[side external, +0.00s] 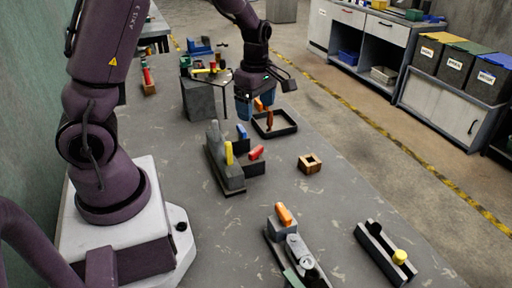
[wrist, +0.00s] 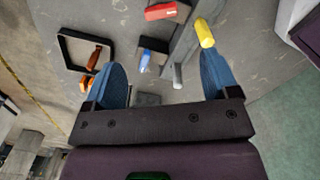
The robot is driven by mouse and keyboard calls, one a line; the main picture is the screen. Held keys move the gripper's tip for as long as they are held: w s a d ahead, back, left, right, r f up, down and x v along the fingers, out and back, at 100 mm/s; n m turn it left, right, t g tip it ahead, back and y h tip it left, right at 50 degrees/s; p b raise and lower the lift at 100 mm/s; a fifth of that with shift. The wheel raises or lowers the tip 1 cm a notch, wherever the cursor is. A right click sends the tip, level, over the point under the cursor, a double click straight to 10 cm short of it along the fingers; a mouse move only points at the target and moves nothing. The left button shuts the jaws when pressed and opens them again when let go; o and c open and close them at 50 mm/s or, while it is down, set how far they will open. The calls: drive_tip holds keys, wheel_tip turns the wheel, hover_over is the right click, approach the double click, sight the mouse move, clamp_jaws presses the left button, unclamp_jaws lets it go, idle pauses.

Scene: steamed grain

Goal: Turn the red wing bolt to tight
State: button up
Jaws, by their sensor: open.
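A grey upright fixture (side external: 217,160) stands mid-table with coloured wing-like pieces on it. The red wing bolt (side external: 256,153) lies tilted on a low dark block at its right side; in the wrist view it shows as a red bar (wrist: 160,11) at the top edge. A blue piece (side external: 241,131) and a yellow piece (side external: 229,153) are on the same fixture. My gripper (side external: 256,112) has blue fingers and hangs behind the fixture, near the black tray, apart from the red bolt. In the wrist view its fingers (wrist: 160,62) are wide apart with nothing held between them.
A black square tray (side external: 287,128) holds dark orange pieces. A small wooden block (side external: 309,163) sits to the right. A clamp with an orange handle (side external: 284,215) and a dark rail with a yellow knob (side external: 399,256) stand in front. Bare table lies between them.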

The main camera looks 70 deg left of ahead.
sight(256, 149)
wheel_tip(256, 149, down, 13)
drive_tip(key=shift+r, duration=0.1)
idle(0.3)
drive_tip(key=c, duration=0.9)
